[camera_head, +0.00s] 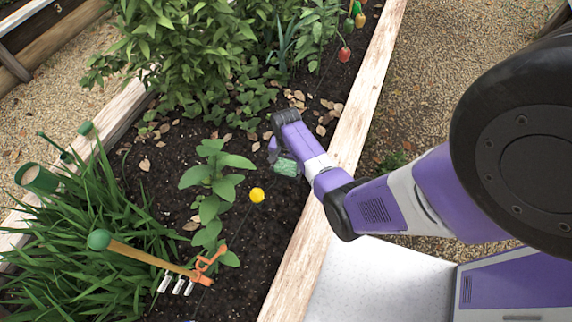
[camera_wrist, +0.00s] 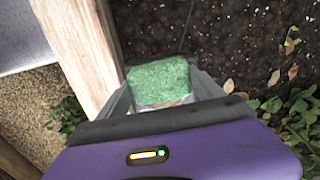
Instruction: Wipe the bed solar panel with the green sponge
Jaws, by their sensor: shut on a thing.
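The green sponge (camera_wrist: 160,82) is between the fingers of my gripper (camera_wrist: 168,92), which is shut on it. In the head view the sponge (camera_head: 286,167) shows just below my gripper (camera_head: 277,155), above the dark soil near the bed's right-hand plank. In the wrist view the sponge hides part of what lies beyond it. I cannot make out the bed solar panel in either view.
The wooden bed edge (camera_head: 344,160) runs beside my arm. A yellow ball (camera_head: 257,195), a leafy plant (camera_head: 212,185) and a wooden-handled hand fork (camera_head: 150,258) are left of my gripper. Red and green markers (camera_head: 345,54) stand farther back. Gravel lies outside the bed.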

